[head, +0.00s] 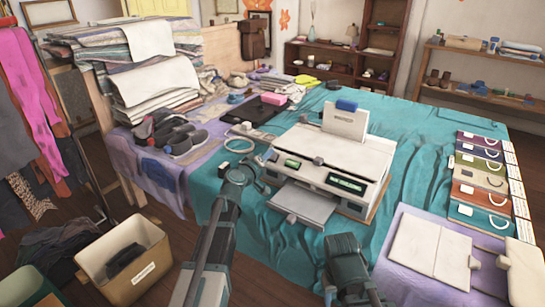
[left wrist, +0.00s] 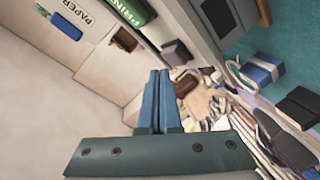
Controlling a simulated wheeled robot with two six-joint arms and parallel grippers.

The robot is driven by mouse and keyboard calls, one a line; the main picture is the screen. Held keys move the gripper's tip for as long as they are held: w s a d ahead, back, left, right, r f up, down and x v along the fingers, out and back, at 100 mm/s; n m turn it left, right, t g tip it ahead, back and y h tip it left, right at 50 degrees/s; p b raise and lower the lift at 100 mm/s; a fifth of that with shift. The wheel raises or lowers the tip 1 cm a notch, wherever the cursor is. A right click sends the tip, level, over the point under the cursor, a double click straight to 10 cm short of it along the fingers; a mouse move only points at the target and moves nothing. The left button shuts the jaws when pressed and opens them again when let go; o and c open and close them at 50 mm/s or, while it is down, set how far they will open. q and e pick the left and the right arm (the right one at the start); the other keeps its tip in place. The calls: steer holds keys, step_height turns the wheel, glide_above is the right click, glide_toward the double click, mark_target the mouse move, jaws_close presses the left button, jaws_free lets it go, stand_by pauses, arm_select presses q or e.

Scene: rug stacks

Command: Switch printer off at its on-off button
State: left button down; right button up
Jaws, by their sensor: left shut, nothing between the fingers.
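The printer (head: 318,172) is a white and dark box on the teal cloth. It has a green display on its front right, a smaller green panel (head: 292,163) at its left and a paper tray in front. My left gripper (head: 264,184) is shut and empty, close to the printer's front left corner; I cannot tell whether it touches. In the left wrist view the shut blue fingers (left wrist: 157,100) point towards the printer's pale face (left wrist: 95,65), where a dark reddish switch-like part (left wrist: 123,39) shows near the green display. My right arm shows at the bottom of the head view, its fingers unseen.
Folded rugs (head: 155,85) are stacked at the left, with dark shoes (head: 178,138) in front. A white cable coil (head: 239,144) lies left of the printer. Coloured folders (head: 480,185) line the right edge. A cardboard box (head: 125,262) stands on the floor at the lower left.

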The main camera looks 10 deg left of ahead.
stand_by(0.3)
arm_select(q)
steer(key=shift+w+f+b, duration=0.25)
steer(key=shift+f+b, duration=0.1)
steer(key=shift+w+d+f+b, duration=0.15)
steer(key=shift+w+f+b, duration=0.1)
steer(key=shift+f+b, duration=0.15)
stand_by(0.8)
steer(key=shift+r, duration=0.15)
steer(key=shift+s+r+p, duration=0.5)
steer(key=shift+r+p, duration=0.1)
steer(key=shift+p, duration=0.15)
steer(key=shift+a+r, duration=0.1)
steer(key=shift+a, duration=0.1)
steer(key=s+r+p, duration=0.1)
steer(key=r+p, duration=0.1)
steer(key=s+a+r+p, duration=0.1)
steer(key=p, duration=0.1)
steer(key=shift+s+r, duration=0.4)
